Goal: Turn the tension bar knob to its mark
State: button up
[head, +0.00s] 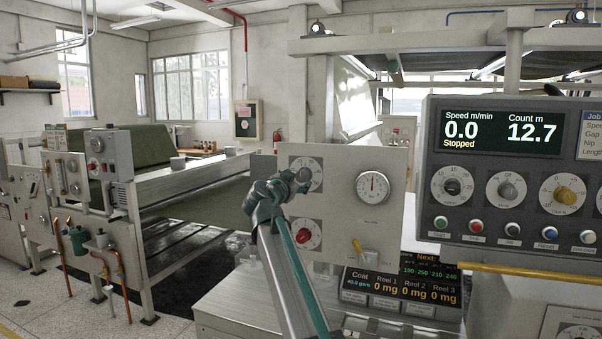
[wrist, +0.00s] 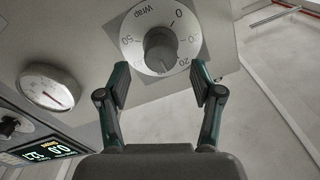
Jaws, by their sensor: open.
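A grey knob (wrist: 160,48) sits on a round white dial (wrist: 132,45) marked "Wrap", with numbers including 0, 20 and 50. I take it for the tension bar knob, though no such name is readable. My gripper (wrist: 160,76) is open and empty, its fingers short of the knob and on either side of it in the wrist view. In the head view, my gripper (head: 290,183) is in front of the upper left of the pale panel (head: 345,225) and partly hides this dial (head: 315,169). I cannot make out a target mark.
A round gauge (head: 373,187) is right of the dial, and a red knob (head: 303,236) is below it. A yellow lever (head: 358,247) is lower right. A console (head: 510,170) with a "Stopped" display, knobs and buttons stands at the right.

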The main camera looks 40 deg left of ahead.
aim_at(300, 178)
jog(key=p+x, duration=0.1)
jog(key=x, duration=0.3)
jog(key=shift+s, duration=0.1)
jog(key=shift+w+a+f+p, duration=0.15)
jog(key=shift+w+p, duration=0.15)
jog(key=shift+w, duration=0.15)
jog(key=c, duration=1.1)
jog(key=shift+c, duration=0.2)
jog(key=shift+n+b, duration=0.3)
jog(key=shift+b, duration=0.2)
